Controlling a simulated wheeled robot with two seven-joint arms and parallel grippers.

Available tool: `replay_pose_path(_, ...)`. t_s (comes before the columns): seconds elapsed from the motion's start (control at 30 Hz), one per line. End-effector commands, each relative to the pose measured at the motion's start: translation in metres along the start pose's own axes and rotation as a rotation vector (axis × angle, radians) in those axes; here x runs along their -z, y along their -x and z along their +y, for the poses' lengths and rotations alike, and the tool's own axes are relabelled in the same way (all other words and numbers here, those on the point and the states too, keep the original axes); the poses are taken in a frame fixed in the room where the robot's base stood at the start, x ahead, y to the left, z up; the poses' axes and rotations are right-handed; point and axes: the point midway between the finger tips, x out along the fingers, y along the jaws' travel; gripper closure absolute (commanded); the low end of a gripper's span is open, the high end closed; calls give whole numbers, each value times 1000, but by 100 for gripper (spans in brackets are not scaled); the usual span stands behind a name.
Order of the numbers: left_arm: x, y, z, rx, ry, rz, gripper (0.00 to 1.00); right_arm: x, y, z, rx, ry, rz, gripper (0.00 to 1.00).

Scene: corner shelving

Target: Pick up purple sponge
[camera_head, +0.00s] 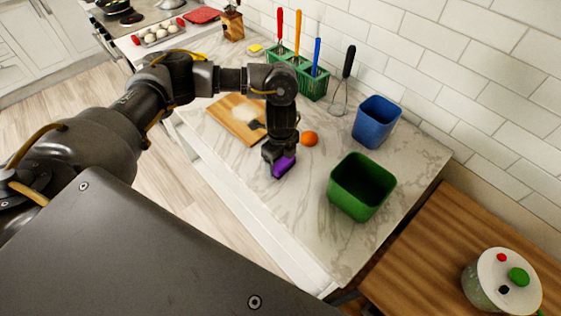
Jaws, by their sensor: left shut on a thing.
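The purple sponge (284,167) is at the lower end of my left gripper (277,158), over the marble counter (237,171). My left gripper points down and is shut on the sponge, hiding part of it. I cannot tell whether the sponge still touches the counter. My right gripper is not in view.
A green bin (361,186) and a blue bin (376,122) stand to the right of the sponge. An orange ball-like thing (309,139) and a cutting board (232,117) lie close by. A green utensil holder (312,84) stands by the wall. A lidded pot (490,292) is on the wooden table.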

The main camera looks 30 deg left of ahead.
Motion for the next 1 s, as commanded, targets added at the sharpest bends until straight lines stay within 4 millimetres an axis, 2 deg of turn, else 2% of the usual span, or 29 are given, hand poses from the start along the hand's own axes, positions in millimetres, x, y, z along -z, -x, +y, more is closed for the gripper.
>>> replay_pose_path(0.17,-1,23,-2,7,-3,-3,45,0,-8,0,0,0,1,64)
replay_pose_path(0.43,-26,86,46,7,-2,-4,45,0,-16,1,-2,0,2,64)
replay_pose_path(0.6,-45,101,83,4,1,-2,45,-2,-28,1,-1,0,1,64)
replay_pose_path(0.7,-53,110,99,5,1,-2,45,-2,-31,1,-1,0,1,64)
replay_pose_path(0.8,-59,116,111,3,1,-1,45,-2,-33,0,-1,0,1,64)
replay_pose_path(1.0,-65,122,123,1,1,-1,45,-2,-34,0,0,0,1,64)
